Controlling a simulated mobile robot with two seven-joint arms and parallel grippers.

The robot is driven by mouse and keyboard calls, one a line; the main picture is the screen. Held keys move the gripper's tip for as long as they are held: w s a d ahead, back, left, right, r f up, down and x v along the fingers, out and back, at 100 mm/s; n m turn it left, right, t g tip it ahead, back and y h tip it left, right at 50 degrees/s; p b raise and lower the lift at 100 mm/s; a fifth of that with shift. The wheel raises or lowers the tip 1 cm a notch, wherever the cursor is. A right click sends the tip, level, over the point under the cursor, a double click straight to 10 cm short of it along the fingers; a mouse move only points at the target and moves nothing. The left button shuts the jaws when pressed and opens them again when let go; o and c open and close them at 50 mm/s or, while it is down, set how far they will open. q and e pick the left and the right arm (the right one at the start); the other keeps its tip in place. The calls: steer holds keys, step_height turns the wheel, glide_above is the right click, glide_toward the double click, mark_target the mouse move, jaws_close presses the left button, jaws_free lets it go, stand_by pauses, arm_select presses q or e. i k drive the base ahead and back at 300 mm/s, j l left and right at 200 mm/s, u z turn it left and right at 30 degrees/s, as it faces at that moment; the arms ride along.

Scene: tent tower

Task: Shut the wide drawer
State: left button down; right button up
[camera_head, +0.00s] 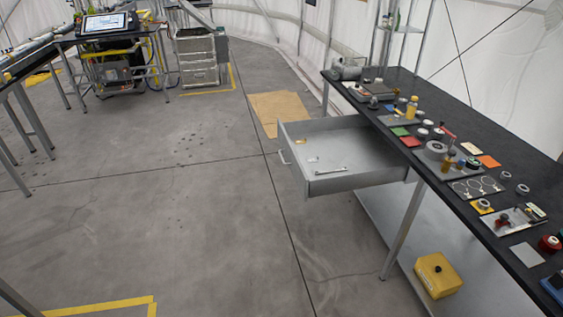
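The wide grey metal drawer (360,183) is pulled well out from under the black-topped bench (545,167) on the right. Its front panel faces left and carries a small handle (283,157) near the middle. A wrench-like tool (331,170) and a small yellowish item (301,142) lie inside on the drawer floor. Neither of my grippers shows in the head view, so I cannot see where they are relative to the drawer.
The bench top holds many small parts, jars and plates. A yellow box (438,275) sits on the bench's lower shelf. A table with a screen (104,24) and a grey drawer cabinet (196,55) stand at the back left. The concrete floor (170,190) left of the drawer is clear.

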mark_target(350, 142)
steer(key=i+j, duration=0.1)
steer(key=i, duration=0.3)
steer(key=i+j+z, duration=0.1)
steer(key=i, duration=0.35)
steer(key=i+j, duration=0.15)
steer(key=i, duration=0.25)
steer(key=i+z, duration=0.15)
steer(key=z, duration=0.9)
